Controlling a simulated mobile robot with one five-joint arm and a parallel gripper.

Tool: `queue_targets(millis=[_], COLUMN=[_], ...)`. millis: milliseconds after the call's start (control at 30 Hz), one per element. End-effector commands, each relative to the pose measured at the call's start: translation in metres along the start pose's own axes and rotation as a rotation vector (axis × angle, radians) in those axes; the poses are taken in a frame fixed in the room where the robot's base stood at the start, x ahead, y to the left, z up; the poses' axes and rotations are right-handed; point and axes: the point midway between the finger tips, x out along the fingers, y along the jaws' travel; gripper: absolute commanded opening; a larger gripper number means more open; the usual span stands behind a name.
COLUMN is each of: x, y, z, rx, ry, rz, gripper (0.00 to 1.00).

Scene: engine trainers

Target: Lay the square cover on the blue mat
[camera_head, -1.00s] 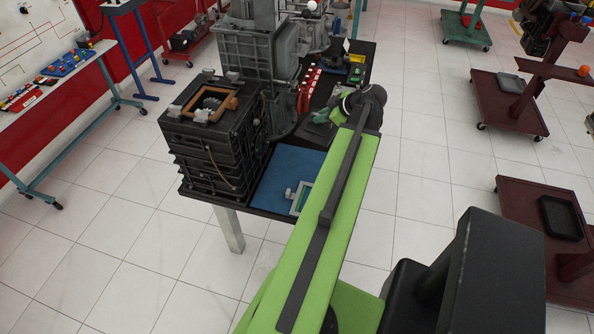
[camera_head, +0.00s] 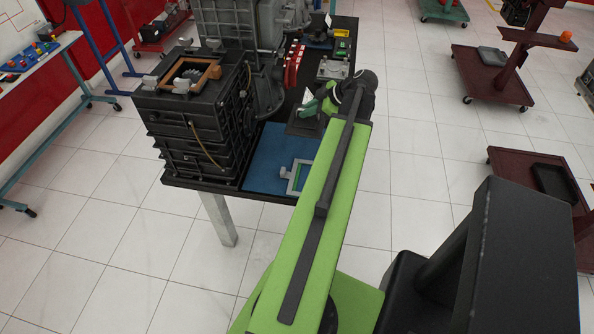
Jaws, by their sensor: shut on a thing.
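A light grey frame (camera_head: 292,177) with a green inside and a knob lies on the mat's near right part.
A black engine block (camera_head: 190,125) with an orange-brown rimmed square opening (camera_head: 196,76) stands left of the mat. A grey housing (camera_head: 275,85) and red parts (camera_head: 293,66) stand behind. Dark red carts (camera_head: 490,75) stand to the right. White floor is clear around the bench.

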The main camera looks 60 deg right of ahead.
Motion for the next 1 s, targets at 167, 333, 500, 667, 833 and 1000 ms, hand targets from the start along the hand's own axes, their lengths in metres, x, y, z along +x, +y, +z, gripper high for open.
queue_targets(millis=[167, 333, 500, 667, 833, 1000], x=[0.011, 0.027, 0.077, 0.12, 0.142, 0.144], y=[-0.007, -0.007, -0.005, -0.002, 0.001, 0.001], z=[0.007, 0.005, -0.002, -0.011, -0.019, -0.022], rx=[-0.024, -0.026, -0.028, -0.026, -0.025, -0.023], ry=[0.013, 0.014, 0.014, 0.014, 0.013, 0.013], rz=[-0.023, -0.024, -0.026, -0.025, -0.023, -0.022], gripper=[0.0, 0.0, 0.0, 0.0, 0.0, 0.0])
